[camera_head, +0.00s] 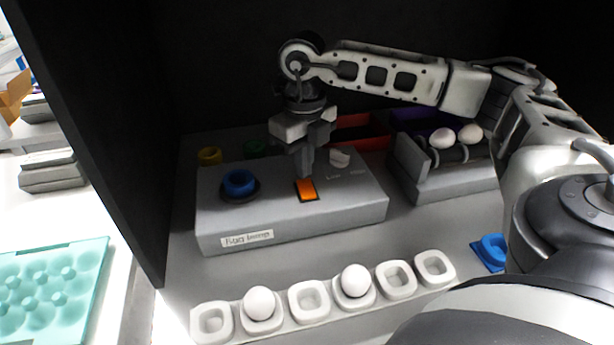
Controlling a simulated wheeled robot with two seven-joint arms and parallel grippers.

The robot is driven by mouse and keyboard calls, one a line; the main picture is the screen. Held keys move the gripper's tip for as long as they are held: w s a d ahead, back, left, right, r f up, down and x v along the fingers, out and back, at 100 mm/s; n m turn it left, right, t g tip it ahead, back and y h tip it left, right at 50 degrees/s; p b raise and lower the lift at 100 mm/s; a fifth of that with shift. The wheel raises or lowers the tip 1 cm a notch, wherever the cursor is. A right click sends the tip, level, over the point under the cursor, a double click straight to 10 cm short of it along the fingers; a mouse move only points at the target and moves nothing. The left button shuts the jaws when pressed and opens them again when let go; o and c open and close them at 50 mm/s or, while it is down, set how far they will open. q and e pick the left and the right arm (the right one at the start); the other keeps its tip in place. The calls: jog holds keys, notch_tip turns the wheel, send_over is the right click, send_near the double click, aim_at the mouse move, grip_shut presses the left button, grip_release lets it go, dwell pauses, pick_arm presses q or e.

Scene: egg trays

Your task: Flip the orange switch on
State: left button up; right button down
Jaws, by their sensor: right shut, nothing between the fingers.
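The orange switch (307,190) is a small bright rectangle in a dark frame on top of a grey box (350,206). The box has a white label (248,238) on its front, which I cannot read surely. My right gripper (303,174) points down, shut and empty, with its fingertips at the far edge of the switch. I cannot tell whether the fingertips touch it. The fingers hide part of the switch's far edge, and its on or off position is not clear. My left gripper is not in view.
A blue round knob (239,183) and a whitish knob (340,158) sit on the same box. A grey holder (455,187) with two eggs stands right. In front, a row of white cups (309,300) holds two eggs. A dark wall (95,120) stands left; a teal egg tray (92,262) lies beyond it.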

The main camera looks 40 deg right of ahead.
aim_at(305, 183)
jog(key=shift+f+b, duration=0.75)
jog(key=shift+f, duration=0.25)
dwell(0.7)
jog(key=shift+r+p, duration=1)
jog(key=shift+r, duration=0.25)
jog(key=shift+r+p, duration=1.7)
jog(key=shift+r, duration=0.6)
jog(key=shift+s+f, duration=0.1)
